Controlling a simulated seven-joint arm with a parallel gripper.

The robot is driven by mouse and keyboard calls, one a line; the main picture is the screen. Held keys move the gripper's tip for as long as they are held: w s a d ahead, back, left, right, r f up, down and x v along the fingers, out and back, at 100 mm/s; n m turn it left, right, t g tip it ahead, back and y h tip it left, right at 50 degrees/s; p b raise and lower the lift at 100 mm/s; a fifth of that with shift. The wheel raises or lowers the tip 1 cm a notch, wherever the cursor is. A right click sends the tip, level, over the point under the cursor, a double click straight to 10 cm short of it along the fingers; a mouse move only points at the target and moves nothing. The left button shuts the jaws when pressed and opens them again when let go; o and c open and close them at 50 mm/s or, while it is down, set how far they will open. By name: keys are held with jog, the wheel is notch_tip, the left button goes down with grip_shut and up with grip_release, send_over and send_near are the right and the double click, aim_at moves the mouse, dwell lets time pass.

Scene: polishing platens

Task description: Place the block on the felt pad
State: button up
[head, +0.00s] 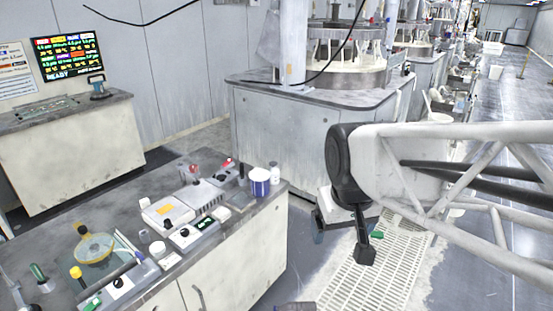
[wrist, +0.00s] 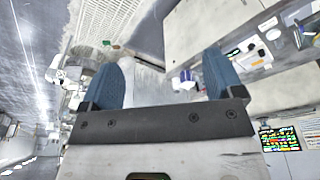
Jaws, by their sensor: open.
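My gripper (head: 319,236) hangs in the air over the floor, to the right of the bench. In the wrist view its two blue fingers (wrist: 163,57) are wide apart with nothing between them. I cannot pick out the block for certain among the small items on the bench. A flat grey square (head: 241,201) lies near the bench's right end, left of a blue-and-white tub (head: 260,183); I cannot tell whether it is the felt pad. The gripper is apart from all of these.
The bench (head: 232,255) holds a white box with an orange label (head: 168,214), a small device with a green display (head: 194,232) and a yellow round dish (head: 94,248). A pale floor grating (head: 375,275) lies right of the bench. A polishing machine (head: 320,95) stands behind.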

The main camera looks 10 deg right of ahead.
jog(key=s+f, duration=0.2)
jog(key=s, duration=0.4)
jog(key=shift+d+m, duration=0.3)
jog(key=shift+m, duration=0.1)
